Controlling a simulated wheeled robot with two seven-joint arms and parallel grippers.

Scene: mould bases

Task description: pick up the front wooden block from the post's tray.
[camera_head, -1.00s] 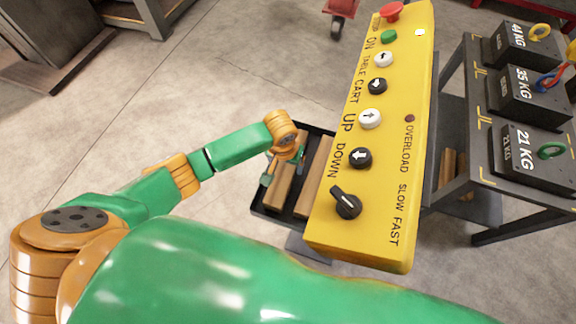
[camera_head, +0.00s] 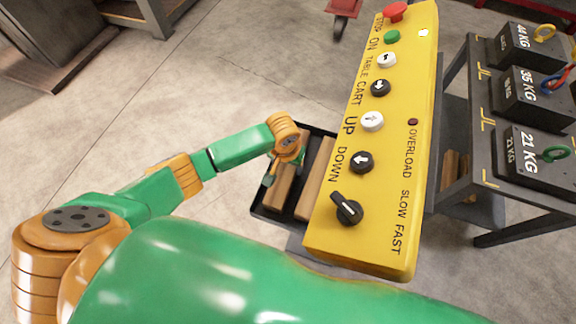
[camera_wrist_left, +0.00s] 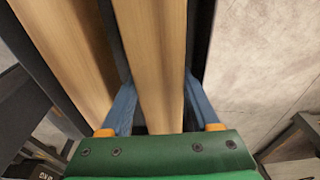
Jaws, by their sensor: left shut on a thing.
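The post's tray (camera_head: 268,221) is a dark shallow tray beside the yellow control panel. Two long wooden blocks lie in it. My left gripper (camera_head: 275,180) is over the left one, the front wooden block (camera_head: 284,190), and is shut on it. In the left wrist view the blue fingers (camera_wrist_left: 160,108) stand on either side of this block (camera_wrist_left: 152,50). The other wooden block (camera_head: 317,180) lies just to the right, partly hidden by the panel; it also shows in the left wrist view (camera_wrist_left: 72,45). My right gripper is not in view.
The yellow control panel (camera_head: 385,190) with buttons and a knob overhangs the tray's right side. A dark table (camera_head: 480,150) with several labelled weights (camera_head: 530,155) stands at the right. Open concrete floor (camera_head: 220,80) lies left of the tray.

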